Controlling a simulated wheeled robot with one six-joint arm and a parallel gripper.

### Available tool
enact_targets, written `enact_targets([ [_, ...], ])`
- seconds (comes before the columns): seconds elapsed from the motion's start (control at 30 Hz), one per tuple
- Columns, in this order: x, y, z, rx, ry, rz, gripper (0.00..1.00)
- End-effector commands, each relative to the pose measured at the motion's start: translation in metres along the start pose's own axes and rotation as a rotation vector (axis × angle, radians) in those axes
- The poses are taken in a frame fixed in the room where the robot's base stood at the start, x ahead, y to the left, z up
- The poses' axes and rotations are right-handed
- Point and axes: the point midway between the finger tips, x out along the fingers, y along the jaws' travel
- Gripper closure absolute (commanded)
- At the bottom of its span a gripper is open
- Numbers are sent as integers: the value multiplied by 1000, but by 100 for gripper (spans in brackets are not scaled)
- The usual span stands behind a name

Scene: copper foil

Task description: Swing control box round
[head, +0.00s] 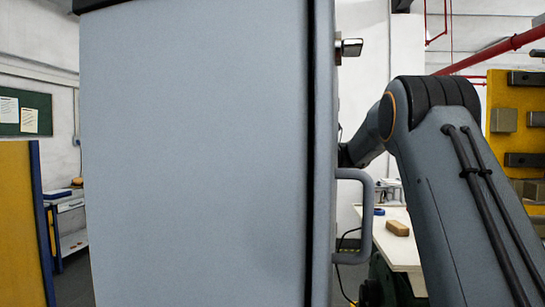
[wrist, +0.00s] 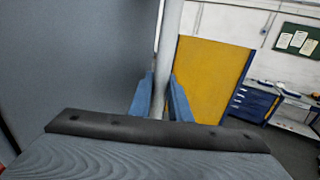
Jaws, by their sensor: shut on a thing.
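The control box (head: 195,150) is a tall grey-blue cabinet filling the left and middle of the head view. It also shows as the grey face at the left of the wrist view (wrist: 70,55). A grey bar handle (head: 360,220) stands out from its right side in the head view. My gripper (wrist: 162,90) has its two blue fingers on either side of an upright grey bar (wrist: 168,40) beside the box, closed on it. The box hides my gripper in the head view. I cannot tell whether this bar is the handle seen there.
A workbench (head: 405,240) with a tan block (head: 397,228) stands behind my arm. A yellow panel with metal blocks (head: 508,95) is at the right. In the wrist view, a yellow panel (wrist: 208,80) and blue drawers (wrist: 252,103) stand beyond the bar.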

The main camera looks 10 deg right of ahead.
Motion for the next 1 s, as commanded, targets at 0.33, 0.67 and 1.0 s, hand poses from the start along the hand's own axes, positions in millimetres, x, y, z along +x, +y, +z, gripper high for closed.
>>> enact_targets([
  [0.33, -3, -1, -1, 1, 1, -5, 81],
  [0.67, 0, 0, 0, 1, 0, 1, 64],
  [1.0, 0, 0, 22, -6, 1, 2, 64],
])
